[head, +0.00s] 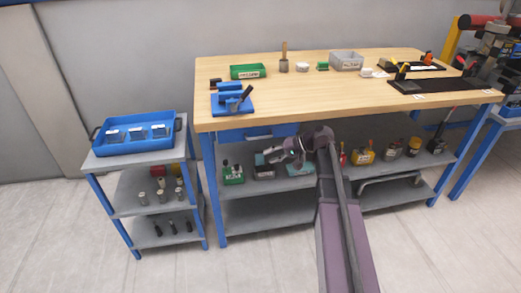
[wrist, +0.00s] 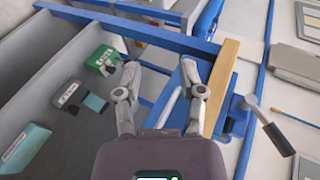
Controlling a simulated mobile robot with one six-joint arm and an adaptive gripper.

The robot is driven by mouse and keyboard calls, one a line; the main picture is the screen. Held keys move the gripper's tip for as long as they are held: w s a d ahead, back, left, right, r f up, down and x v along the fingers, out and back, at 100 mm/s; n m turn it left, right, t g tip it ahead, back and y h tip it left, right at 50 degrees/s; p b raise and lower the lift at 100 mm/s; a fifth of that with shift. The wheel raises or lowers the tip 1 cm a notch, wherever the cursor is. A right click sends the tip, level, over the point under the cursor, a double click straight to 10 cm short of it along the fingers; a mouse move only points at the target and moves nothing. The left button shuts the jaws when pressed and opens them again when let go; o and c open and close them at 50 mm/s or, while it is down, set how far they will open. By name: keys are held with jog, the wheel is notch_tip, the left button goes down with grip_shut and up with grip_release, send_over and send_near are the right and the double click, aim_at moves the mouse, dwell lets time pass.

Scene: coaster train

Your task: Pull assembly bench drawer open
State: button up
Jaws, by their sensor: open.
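The assembly bench (head: 300,105) has a wooden top and blue legs. Its blue drawer (head: 258,132) sits under the front edge at the left and looks shut. My gripper (head: 284,153) is in front of the bench, just below and right of the drawer front. In the wrist view my gripper (wrist: 160,68) is open and empty. The drawer's pale bar handle (wrist: 171,106) shows between the fingers, closer to the right finger. I see no contact with it. The right finger hides part of the blue drawer front.
Shelves below the drawer hold a green bin (head: 233,175) and other containers. A side cart (head: 95,160) with a blue tray (head: 137,146) stands to the left. A blue fixture (head: 232,103) is on the bench top above the drawer. The floor in front is clear.

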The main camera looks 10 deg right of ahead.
aim_at(260, 138)
jog(key=w+d+f+t+y+b, duration=0.1)
jog(key=w+d+t+y+b, duration=0.3)
jog(key=w+d+b, duration=0.3)
jog(key=d+y+b, duration=0.1)
jog(key=d+b, duration=0.2)
jog(key=d, duration=0.1)
jog(key=shift+f+m, duration=0.3)
jog(key=shift+f, duration=0.05)
jog(key=shift+a, duration=0.2)
jog(key=x, duration=1.3)
jog(key=shift+w+a+r+p, duration=0.1)
jog(key=shift+a+r+p, duration=0.15)
jog(key=shift+r+p, duration=0.05)
grip_shut()
